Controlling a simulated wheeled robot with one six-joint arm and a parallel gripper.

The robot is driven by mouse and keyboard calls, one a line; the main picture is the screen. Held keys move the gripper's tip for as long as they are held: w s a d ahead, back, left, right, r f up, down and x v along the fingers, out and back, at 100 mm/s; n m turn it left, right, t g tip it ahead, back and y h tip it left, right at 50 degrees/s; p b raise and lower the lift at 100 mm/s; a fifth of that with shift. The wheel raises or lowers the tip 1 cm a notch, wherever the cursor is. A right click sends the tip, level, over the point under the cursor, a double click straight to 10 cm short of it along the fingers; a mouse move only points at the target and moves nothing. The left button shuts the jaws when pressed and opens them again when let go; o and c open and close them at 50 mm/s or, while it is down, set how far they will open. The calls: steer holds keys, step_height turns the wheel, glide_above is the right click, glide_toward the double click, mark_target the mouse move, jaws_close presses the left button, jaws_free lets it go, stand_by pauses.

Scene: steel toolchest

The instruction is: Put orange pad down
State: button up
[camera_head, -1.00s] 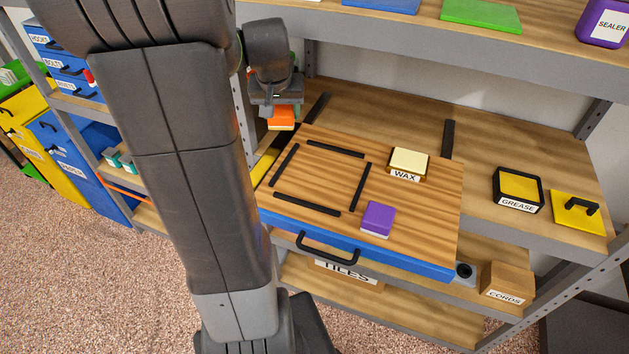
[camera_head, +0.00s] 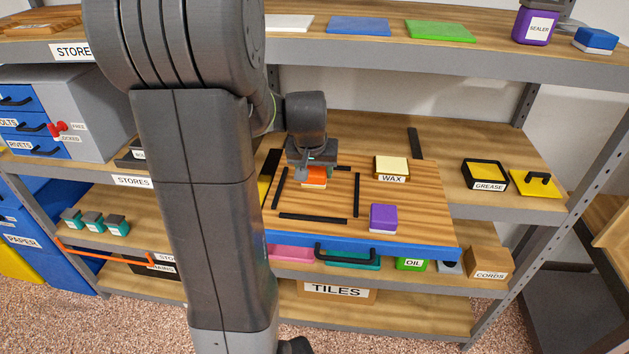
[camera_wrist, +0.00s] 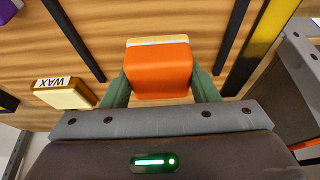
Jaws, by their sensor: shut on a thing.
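The orange pad (camera_head: 313,177) is a small block with a pale layer on one face. My gripper (camera_head: 313,170) is shut on it over the wooden board (camera_head: 410,212). In the wrist view the orange pad (camera_wrist: 158,70) sits between the two green fingers of my gripper (camera_wrist: 160,82). The pad shows within the area framed by black strips on the board (camera_head: 357,195). Whether its underside touches the wood cannot be told. My arm hides part of the board's left side.
On the board stand a purple block (camera_head: 383,217) at the front and a yellow WAX block (camera_head: 391,168) at the back right. A GREASE box (camera_head: 485,175) and a yellow lid (camera_head: 535,183) lie on the shelf to the right. An upper shelf (camera_head: 400,48) overhangs behind.

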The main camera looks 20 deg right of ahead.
mark_target(314, 179)
steer(key=shift+f, duration=1.75)
steer(key=shift+f, duration=0.1)
steer(key=o, duration=1.3)
steer(key=shift+c, duration=0.2)
steer(key=shift+r, duration=0.25)
steer(key=v, duration=1.2)
steer(key=shift+f, duration=0.2)
